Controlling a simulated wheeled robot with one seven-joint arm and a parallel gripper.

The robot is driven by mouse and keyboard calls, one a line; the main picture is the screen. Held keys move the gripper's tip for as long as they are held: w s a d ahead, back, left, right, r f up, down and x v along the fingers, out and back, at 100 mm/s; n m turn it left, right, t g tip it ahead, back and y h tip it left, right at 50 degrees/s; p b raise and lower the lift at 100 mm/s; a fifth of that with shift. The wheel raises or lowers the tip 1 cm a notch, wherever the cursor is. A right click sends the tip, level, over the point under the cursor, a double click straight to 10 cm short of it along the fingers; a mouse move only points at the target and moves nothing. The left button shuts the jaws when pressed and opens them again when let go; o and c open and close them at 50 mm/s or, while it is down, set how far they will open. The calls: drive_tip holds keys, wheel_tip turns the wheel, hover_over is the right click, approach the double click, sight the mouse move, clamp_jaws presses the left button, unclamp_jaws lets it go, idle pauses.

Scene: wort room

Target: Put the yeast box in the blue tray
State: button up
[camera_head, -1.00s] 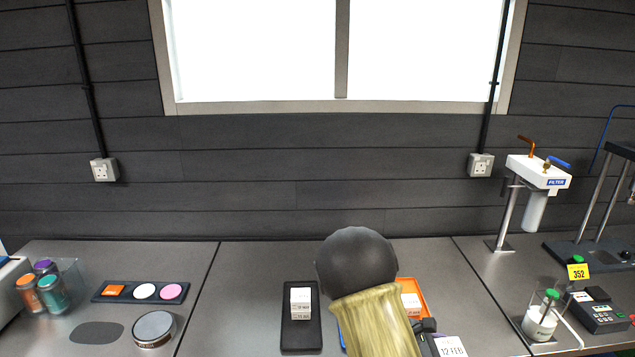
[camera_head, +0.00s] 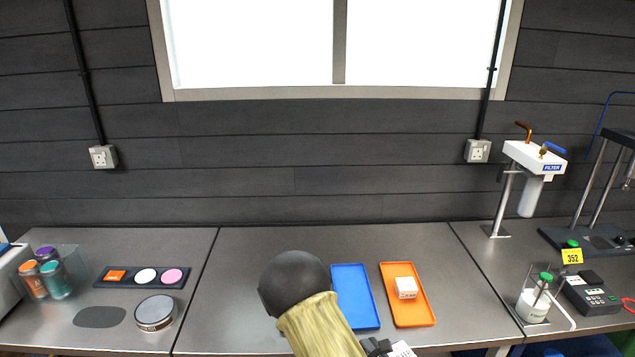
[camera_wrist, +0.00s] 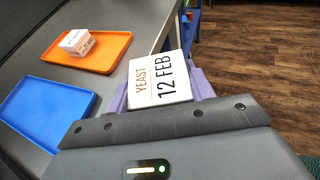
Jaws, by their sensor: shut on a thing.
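The yeast box (camera_wrist: 160,80) is white, with "YEAST 12 FEB" on its face in the wrist view. My gripper (camera_wrist: 160,90) is shut on it, with purple fingers on either side. In the head view the box (camera_head: 402,350) shows only partly at the bottom edge, beside my dark gripper (camera_head: 377,347). The blue tray (camera_head: 355,297) lies on the bench, its visible part empty, just beyond my gripper. In the wrist view the blue tray (camera_wrist: 45,112) is to the left of the held box, apart from it.
An orange tray (camera_head: 412,314) right of the blue one holds a white box (camera_head: 406,287). A sample jar (camera_head: 534,303) and a meter (camera_head: 592,295) stand farther right. My arm hides part of the middle bench.

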drive_tip(key=s+a+f+n+t+y, duration=0.1)
drive_tip(key=s+a+f+n+t, duration=0.1)
drive_tip(key=a+f, duration=0.2)
wheel_tip(320, 180, down, 2)
drive_tip(key=shift+a+f+n+t+y, duration=0.1)
drive_tip(key=shift+a+n+t+y, duration=0.2)
drive_tip(key=n+t+y, duration=0.3)
drive_tip(key=n+y, duration=0.1)
drive_tip(key=shift+w+a+n+t, duration=0.1)
drive_tip(key=shift+n+t, duration=0.2)
